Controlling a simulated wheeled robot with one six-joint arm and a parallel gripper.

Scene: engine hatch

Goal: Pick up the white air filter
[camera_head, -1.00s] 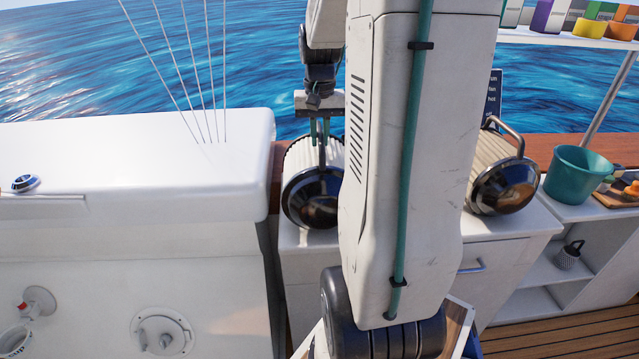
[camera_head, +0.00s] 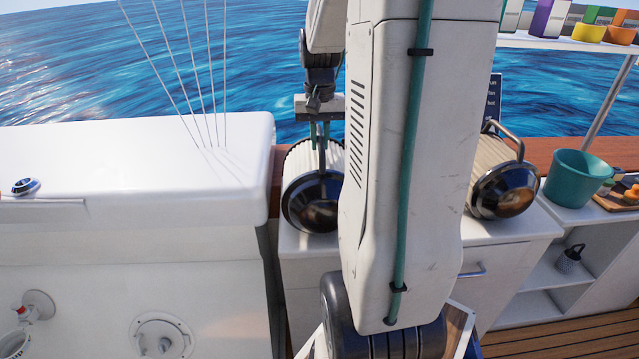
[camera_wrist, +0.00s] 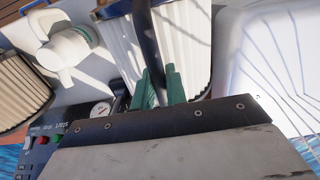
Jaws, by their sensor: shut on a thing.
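The white air filter (camera_head: 299,160) has white pleated sides, a dark shiny domed end and a dark bar handle. It is left of my arm in the head view, at the white counter; I cannot tell whether it still touches the top. My gripper (camera_head: 320,131) is above it, with its green fingers shut on the handle. In the wrist view the fingers (camera_wrist: 160,87) close around the dark handle, with the white pleats of the filter (camera_wrist: 190,50) behind. My arm hides part of the filter's right side in the head view.
A second, cream pleated filter (camera_head: 489,155) with a dark dome lies on the counter right of my arm. A teal bucket (camera_head: 571,180) stands further right. A white raised block (camera_head: 130,165) is close on the left. A gauge (camera_wrist: 101,110) shows in the wrist view.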

